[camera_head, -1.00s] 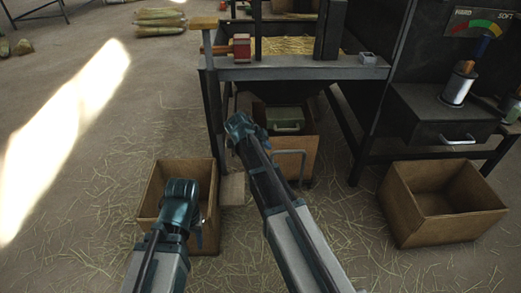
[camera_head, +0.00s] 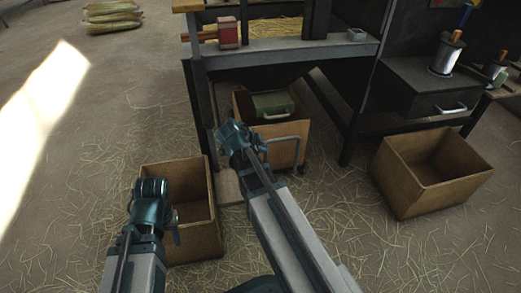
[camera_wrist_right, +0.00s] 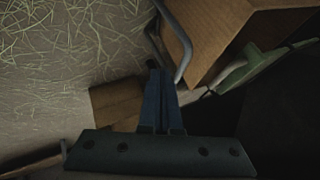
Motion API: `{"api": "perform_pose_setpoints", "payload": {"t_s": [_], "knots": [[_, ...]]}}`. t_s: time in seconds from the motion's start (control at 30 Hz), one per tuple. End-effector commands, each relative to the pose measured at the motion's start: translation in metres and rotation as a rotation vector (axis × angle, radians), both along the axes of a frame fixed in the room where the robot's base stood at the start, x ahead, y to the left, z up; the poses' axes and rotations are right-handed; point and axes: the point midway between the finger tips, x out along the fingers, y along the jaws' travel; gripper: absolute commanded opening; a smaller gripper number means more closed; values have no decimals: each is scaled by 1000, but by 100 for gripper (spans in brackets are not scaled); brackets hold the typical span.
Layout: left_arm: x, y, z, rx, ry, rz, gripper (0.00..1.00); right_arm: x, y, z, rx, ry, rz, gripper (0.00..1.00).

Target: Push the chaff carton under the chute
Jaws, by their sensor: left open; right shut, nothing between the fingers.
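An open brown carton (camera_head: 291,155) with a metal bar handle (camera_head: 283,139) stands below the dark hopper-shaped chute (camera_head: 262,73). A green case with a pale handle (camera_head: 272,106) sits in its top. I cannot tell which carton is the chaff carton. My right gripper (camera_head: 232,138) is shut and empty, at the carton's near left side. In the right wrist view, its shut fingers (camera_wrist_right: 160,98) point towards the handle (camera_wrist_right: 181,45) and carton (camera_wrist_right: 225,30); contact is unclear. My left gripper (camera_head: 151,190) is open, over or beside a second open carton (camera_head: 197,240).
A third open carton (camera_head: 436,187) stands on the right. A bench (camera_head: 270,52) with dark legs rises above the chute. A wooden board (camera_head: 228,186) lies by its left leg. Loose straw covers the floor; corn-like bundles (camera_head: 112,17) lie far left.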

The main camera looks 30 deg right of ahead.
Motion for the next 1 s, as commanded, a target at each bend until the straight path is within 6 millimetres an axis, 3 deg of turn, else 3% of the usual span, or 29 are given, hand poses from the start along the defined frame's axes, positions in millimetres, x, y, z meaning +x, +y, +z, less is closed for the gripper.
{"api": "perform_pose_setpoints", "payload": {"t_s": [0.03,0.4,0.47,0.63,1.0], "knots": [[0,0,-15,0,0,0,50,4,-6,-15,0,-1,-2,0],[0,0,-63,0,-1,0,50,22,-43,-63,1,-1,-1,0],[0,0,-51,0,-1,0,50,35,-46,-51,1,-2,0,0],[0,0,-47,0,-1,0,50,50,-53,-47,1,0,0,0],[0,0,-46,0,-1,0,50,56,-57,-46,1,-1,1,0]]}}
